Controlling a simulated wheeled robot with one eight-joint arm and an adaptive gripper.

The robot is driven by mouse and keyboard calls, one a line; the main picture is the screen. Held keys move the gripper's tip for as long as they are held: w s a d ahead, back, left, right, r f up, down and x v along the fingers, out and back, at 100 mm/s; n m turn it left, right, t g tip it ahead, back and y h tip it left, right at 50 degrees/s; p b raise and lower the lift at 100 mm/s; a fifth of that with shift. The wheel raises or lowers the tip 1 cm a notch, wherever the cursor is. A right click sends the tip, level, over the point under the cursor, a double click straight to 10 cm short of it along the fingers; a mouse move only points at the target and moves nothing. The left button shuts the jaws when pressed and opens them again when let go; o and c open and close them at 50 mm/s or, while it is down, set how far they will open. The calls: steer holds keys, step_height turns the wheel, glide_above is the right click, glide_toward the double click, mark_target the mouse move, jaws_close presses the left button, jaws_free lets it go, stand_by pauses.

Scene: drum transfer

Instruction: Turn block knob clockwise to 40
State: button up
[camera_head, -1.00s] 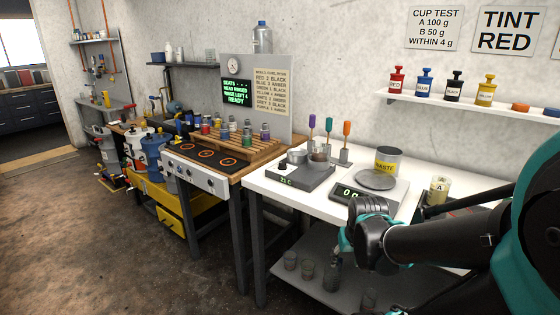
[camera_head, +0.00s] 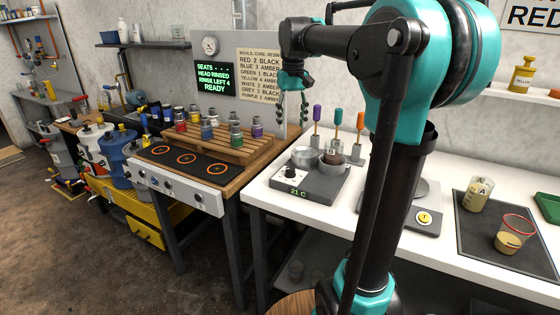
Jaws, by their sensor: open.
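The heating block (camera_head: 322,186) is a grey unit on the white table, with a green readout of 21 C on its front. A metal pot (camera_head: 305,157) and a dark cup marked B (camera_head: 332,157) stand on the block. My gripper (camera_head: 292,106) hangs fingers down, open and empty, well above the knob in the picture, in front of the notice board. It touches nothing that I can see.
Three coloured-handled tools (camera_head: 337,125) stand upright behind the block. My arm crosses the table's middle and hides part of the scale (camera_head: 424,215). A dark mat (camera_head: 485,240) with two cups lies at right. A stove (camera_head: 188,163) and wooden rack (camera_head: 215,144) stand left.

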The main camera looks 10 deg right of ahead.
mark_target(290, 168)
step_height(290, 168, down, 17)
steer(key=shift+w+a+f, duration=0.1)
stand_by(0.5)
steer(key=shift+c, duration=0.2)
steer(key=c, duration=1.1)
jaws_close()
